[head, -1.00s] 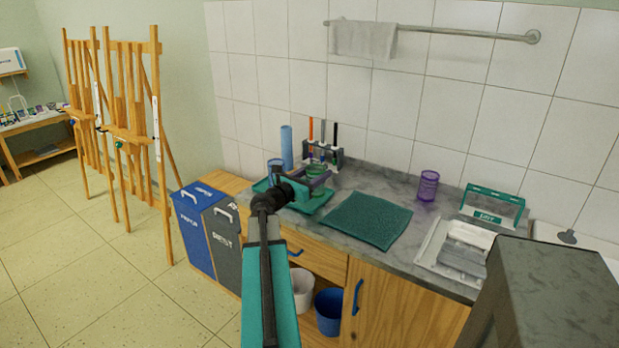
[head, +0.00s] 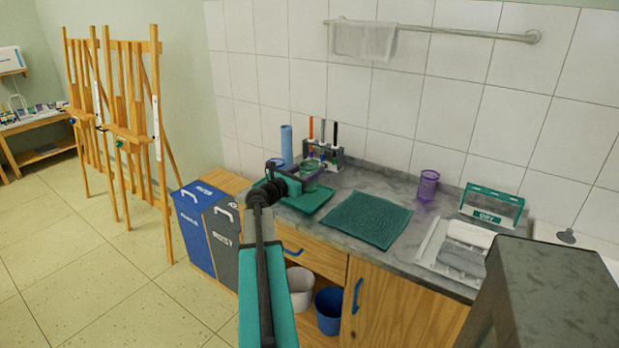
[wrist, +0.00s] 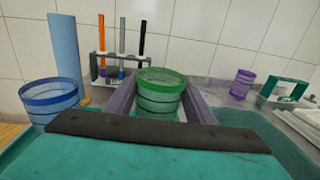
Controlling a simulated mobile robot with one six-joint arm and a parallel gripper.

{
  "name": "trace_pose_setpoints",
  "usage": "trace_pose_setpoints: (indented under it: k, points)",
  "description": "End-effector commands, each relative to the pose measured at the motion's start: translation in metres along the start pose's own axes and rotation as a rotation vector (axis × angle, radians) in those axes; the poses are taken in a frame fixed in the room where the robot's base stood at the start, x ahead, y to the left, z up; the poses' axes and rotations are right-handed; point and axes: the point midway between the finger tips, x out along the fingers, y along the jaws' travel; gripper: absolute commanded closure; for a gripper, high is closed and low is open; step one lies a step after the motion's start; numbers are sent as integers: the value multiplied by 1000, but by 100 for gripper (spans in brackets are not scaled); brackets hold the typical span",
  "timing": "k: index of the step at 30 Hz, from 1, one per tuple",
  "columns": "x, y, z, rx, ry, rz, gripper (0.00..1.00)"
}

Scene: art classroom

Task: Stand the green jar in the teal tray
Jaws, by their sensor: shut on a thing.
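The green jar (wrist: 160,98) is upright between the purple-grey fingers of my gripper (wrist: 158,105) in the wrist view. My gripper is shut on it. In the head view the jar (head: 311,168) is partly hidden by my gripper (head: 308,182). The teal tray (head: 318,205) lies on the counter under and around my gripper, and my arm covers much of it. The jar's base is hidden, so I cannot tell whether it touches the tray.
A blue mesh cup (wrist: 48,102) and a blue roll (head: 287,146) stand at the left. A rack of markers (head: 323,153) is behind the jar. A dark green mat (head: 358,220) lies right of the tray. A purple cup (head: 428,186) stands farther right.

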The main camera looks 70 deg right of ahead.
Motion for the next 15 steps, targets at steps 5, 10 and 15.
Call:
trace_pose_setpoints:
  k: [5, 10, 15]
  points:
    - [0, 0, -17, -3, 0, 0, 74]
    - [0, 0, -28, -1, -1, 0, 74]
    - [0, 0, -29, -1, -1, 0, 74]
